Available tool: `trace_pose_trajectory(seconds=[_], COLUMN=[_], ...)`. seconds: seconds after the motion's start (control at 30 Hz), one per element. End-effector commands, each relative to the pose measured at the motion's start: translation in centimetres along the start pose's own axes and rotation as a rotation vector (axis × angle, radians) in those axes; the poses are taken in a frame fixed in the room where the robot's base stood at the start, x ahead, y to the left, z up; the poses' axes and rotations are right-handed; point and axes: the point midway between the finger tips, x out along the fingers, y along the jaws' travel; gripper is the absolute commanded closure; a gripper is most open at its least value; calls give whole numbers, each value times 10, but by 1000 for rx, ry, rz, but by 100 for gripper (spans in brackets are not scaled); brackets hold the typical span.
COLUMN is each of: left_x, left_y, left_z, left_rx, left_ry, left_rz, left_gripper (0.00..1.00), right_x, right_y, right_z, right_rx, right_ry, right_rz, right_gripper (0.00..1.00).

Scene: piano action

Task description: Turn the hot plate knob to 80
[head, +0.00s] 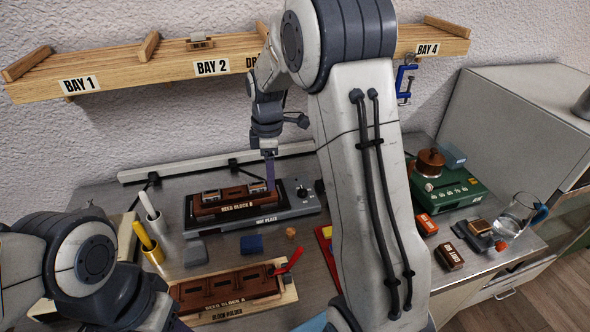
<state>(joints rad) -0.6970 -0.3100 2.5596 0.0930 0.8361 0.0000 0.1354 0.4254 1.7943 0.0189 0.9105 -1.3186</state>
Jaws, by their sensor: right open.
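The hot plate (267,220) is a grey, labelled unit on the bench against the back wall. Its small dark knob (302,191) sits on the panel at its right end; the pointer and dial numbers are too small to read. A brown block labelled Reed Block B (226,208) rests on the plate. My right gripper (270,178) points down above the block's right end, left of the knob and apart from it. It is open, though its fingers overlap in this view. My left arm is at the lower left, its gripper mostly hidden at the bottom edge.
Another reed block lies in the block holder (290,297) in front. Cups with markers (152,255) stand left. A green scale (450,188), small boxes and a glass beaker (513,217) stand right. A wooden shelf (120,72) overhangs the bench. My right arm hides the middle.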

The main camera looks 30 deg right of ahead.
Motion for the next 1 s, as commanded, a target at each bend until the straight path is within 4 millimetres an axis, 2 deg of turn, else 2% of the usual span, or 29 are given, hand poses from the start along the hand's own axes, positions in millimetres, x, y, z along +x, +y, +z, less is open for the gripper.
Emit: trace_pose_trajectory(seconds=[0.03,0.1,0.2,0.27,0.47,0.8,1.0], left_x=[-12,-16,-20,-21,-26,-40,-43], left_y=[1,1,1,2,2,3,3], left_z=[0,-1,-1,-1,-1,-2,-2], left_rx=[0,0,0,0,0,-1,-2], left_ry=[0,0,0,-1,-1,-1,0], left_rz=[0,0,0,0,0,0,0], left_gripper=[50,50,50,50,50,50,50], right_x=[-1,4,10,14,37,98,116], right_y=[22,42,58,62,62,62,62], right_z=[28,55,82,89,93,94,94], right_rx=[-23,-72,-119,-136,-148,-146,-146], right_ry=[-6,-11,-16,-17,-17,-17,-17], right_rz=[-6,-8,-9,-10,-14,-13,-11], right_gripper=[32,32,32,32,32,32,32])
